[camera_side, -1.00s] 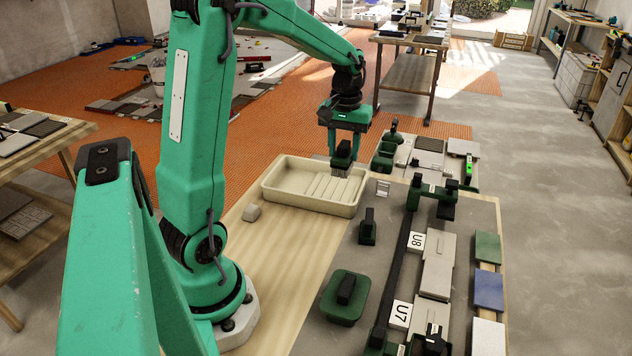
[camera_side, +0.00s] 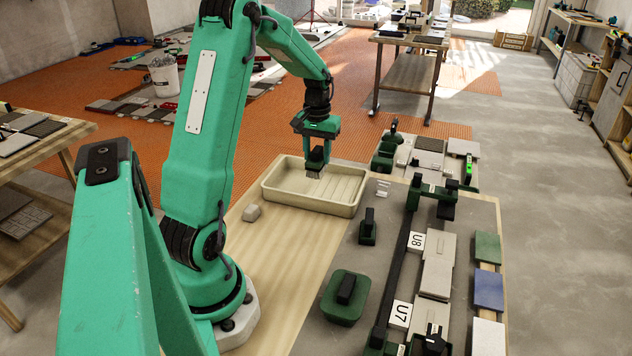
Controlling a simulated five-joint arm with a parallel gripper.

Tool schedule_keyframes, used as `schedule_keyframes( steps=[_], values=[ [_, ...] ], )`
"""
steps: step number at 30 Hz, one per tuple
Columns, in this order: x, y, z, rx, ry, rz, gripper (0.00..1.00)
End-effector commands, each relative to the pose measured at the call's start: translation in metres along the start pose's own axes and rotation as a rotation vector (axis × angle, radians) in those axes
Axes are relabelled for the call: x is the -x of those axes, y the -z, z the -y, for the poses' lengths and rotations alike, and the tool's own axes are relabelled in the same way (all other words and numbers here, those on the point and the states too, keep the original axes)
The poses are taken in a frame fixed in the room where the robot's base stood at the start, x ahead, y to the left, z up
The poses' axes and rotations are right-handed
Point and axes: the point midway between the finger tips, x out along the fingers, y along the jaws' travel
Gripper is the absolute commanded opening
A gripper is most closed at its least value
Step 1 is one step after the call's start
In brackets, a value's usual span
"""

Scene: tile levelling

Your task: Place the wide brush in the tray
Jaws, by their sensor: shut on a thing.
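No other thing shows in the tray.
A small grey block (camera_side: 251,213) lies by the tray's near left corner. A dark-handled tool (camera_side: 368,228) and a green float (camera_side: 345,297) stand on the grey mat. Small white pieces (camera_side: 383,188) lie right of the tray. The wooden table (camera_side: 285,260) is clear in front.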

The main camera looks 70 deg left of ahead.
Motion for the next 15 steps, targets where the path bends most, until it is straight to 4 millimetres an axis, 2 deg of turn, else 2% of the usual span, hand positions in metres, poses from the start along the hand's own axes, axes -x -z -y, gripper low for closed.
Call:
schedule_keyframes(
  steps=[9,15],
  values=[
    [-0.004,0.003,0.004,0.0,0.0,-0.002,0.06],
    [-0.023,0.002,0.004,0.0,0.0,0.001,0.06]
  ],
)
